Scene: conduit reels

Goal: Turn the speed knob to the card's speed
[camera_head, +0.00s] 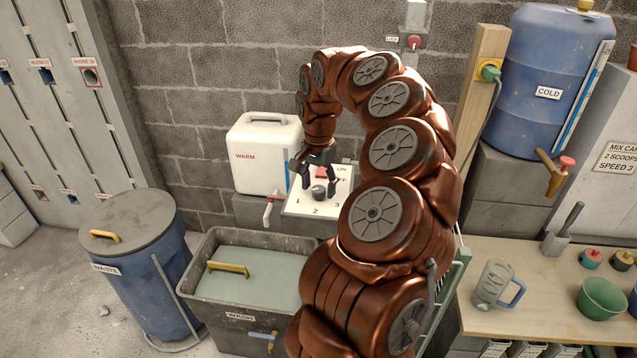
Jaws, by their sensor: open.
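The speed knob (319,192) is a small dark knob on a pale panel (296,207) marked 1, 2 and 3, with 2 at the front. A red switch (321,172) with an ON label sits behind it. My gripper (318,184) points down over the panel, its fingers apart on either side of the knob. Whether they touch it I cannot tell. The knob's pointer direction is too small to read. The mix card (618,158) at the right edge is partly cut off and reads 2 scoops, speed 3.
A white WARM container (262,150) stands left of the panel. A grey WASH tub (205,272) and blue WASTE barrel (150,270) stand in front and left. A blue COLD barrel (535,75) and a workbench (545,262) with a jug (494,285) and green bowl (602,298) are right.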

